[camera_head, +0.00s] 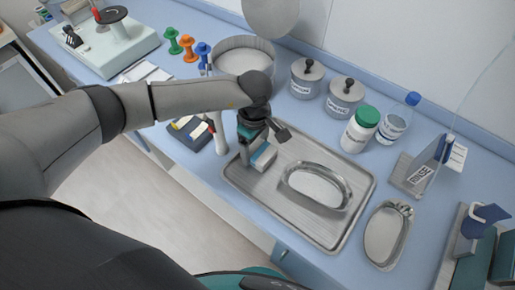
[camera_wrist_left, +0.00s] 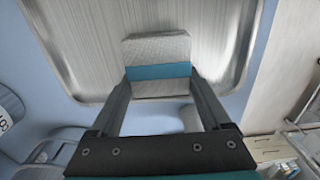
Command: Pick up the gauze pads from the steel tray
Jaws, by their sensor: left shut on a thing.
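The gauze pads (camera_head: 263,157), a white stack with a teal band, are over the left part of the steel tray (camera_head: 338,241). My left gripper (camera_head: 259,146) points down there and is shut on the gauze pads. In the left wrist view, the gripper's two fingers (camera_wrist_left: 160,80) press on both sides of the stack (camera_wrist_left: 155,48), with the ribbed steel tray (camera_wrist_left: 85,45) behind it. I cannot tell whether the stack touches the tray floor. My right gripper is not in view.
An oval metal dish (camera_head: 317,187) sits in the tray, right of the gauze pads. A round steel bowl (camera_head: 244,55), two lidded metal jars (camera_head: 306,80), a green-capped bottle (camera_head: 359,132) and a clear bottle (camera_head: 396,122) stand behind. Another oval dish (camera_head: 382,236) lies right of the tray.

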